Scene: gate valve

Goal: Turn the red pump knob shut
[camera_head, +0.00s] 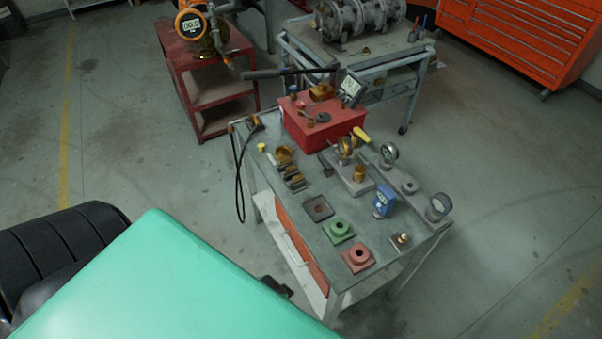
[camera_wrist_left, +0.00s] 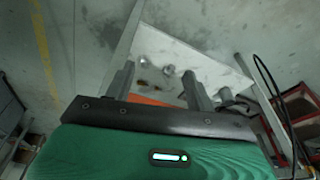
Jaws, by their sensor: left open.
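The red pump (camera_head: 318,122) is a red box at the far end of the grey workbench, with a long dark lever above it and a small display beside it. A dark round knob (camera_head: 323,117) shows on its top; I cannot make out a clearly red knob or how far it is turned. My left gripper (camera_wrist_left: 157,80) is open in the left wrist view, its two fingers apart with nothing between them. It faces a pale shelf or panel below bench height, well away from the pump. My teal arm covers the lower left of the head view. My right gripper is not in view.
The workbench (camera_head: 318,232) holds gauges, a blue meter (camera_head: 384,201), a green flanged part (camera_head: 339,229) and a red flanged part (camera_head: 358,256). A black cable (camera_head: 239,185) hangs off its left side.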

